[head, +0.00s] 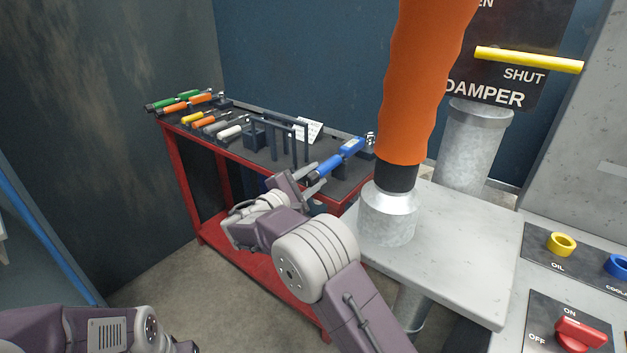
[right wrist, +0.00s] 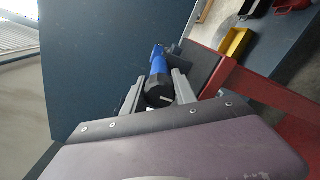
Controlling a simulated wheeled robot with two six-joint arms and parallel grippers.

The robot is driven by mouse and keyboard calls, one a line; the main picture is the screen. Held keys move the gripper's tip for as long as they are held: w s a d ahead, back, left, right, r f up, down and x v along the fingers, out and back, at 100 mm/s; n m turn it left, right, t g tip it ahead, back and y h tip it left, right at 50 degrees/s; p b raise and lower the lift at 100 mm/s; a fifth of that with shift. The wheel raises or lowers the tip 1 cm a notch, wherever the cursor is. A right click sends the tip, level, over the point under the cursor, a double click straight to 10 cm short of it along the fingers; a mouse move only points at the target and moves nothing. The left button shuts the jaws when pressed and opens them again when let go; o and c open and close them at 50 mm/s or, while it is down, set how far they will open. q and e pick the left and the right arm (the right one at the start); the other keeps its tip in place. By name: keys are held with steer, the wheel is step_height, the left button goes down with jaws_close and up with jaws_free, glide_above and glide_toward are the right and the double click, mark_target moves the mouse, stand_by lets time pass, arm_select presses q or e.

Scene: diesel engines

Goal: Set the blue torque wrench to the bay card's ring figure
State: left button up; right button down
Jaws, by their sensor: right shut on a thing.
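The blue torque wrench (head: 341,158) is at the right end of the red cart's dark top, its ratchet head pointing away to the right. In the right wrist view its blue body (right wrist: 157,62) and black end knob (right wrist: 157,94) with a pale mark show. My right gripper (head: 313,178) is shut on the handle end; the two fingers (right wrist: 159,90) lie either side of the knob. I cannot tell whether the wrench is clear of the cart top. A small white card (head: 307,130) stands tilted on the cart; its print is too small to read. My left gripper is out of view.
Green, orange, yellow and white-handled tools (head: 205,119) lie along the left of the red cart (head: 190,190). Dark upright posts (head: 294,143) stand mid-cart. A thick orange pipe (head: 415,80) on a grey bench (head: 465,260) rises close to the wrench's right.

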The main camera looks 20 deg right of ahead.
stand_by(0.3)
steer(key=c, duration=1)
jaws_free()
steer(key=shift+s+a, duration=0.1)
steer(key=p+v, duration=0.1)
steer(key=v, duration=0.8)
steer(key=shift+f, duration=0.1)
